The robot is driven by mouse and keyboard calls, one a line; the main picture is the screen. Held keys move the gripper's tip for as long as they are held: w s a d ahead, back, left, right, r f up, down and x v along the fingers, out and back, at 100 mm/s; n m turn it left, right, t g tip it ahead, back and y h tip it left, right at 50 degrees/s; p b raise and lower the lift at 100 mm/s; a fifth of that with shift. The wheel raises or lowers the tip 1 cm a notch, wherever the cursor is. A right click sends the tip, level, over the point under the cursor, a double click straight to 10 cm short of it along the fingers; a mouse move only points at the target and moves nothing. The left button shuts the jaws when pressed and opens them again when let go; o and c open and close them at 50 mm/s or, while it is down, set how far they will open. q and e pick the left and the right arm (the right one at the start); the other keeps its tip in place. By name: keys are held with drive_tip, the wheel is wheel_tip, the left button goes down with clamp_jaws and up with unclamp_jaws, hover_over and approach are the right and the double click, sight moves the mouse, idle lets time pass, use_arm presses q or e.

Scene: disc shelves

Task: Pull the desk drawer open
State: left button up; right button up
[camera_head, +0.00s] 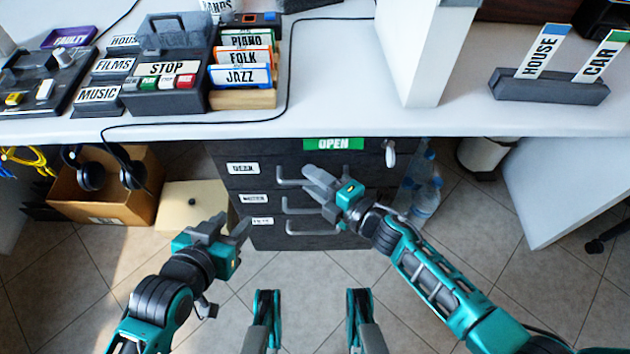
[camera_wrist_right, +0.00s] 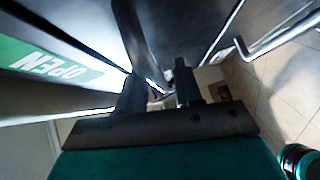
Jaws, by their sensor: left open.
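The dark desk drawer unit (camera_head: 255,184) has labelled drawers, each with a grey bar handle. Its front looks closed. A green OPEN label (camera_head: 333,144) sits at the top; it also shows in the right wrist view (camera_wrist_right: 60,66). The top handle (camera_head: 289,182) runs behind my right gripper (camera_head: 308,180). My right gripper's fingers are apart, close to that handle; I cannot tell whether they touch it. In the right wrist view the fingers (camera_wrist_right: 158,92) stand apart near the drawer front. My left gripper (camera_head: 236,224) is open and empty, left of the drawer unit.
The desk top (camera_head: 350,120) overhangs the drawers, with a white upright panel (camera_head: 425,60) on it. A cardboard box (camera_head: 82,196) with headphones and a cream box (camera_head: 196,206) stand on the floor at left. Water bottles (camera_head: 425,200) stand at right. The tiled floor in front is clear.

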clamp_jaws()
idle(0.3)
idle(0.4)
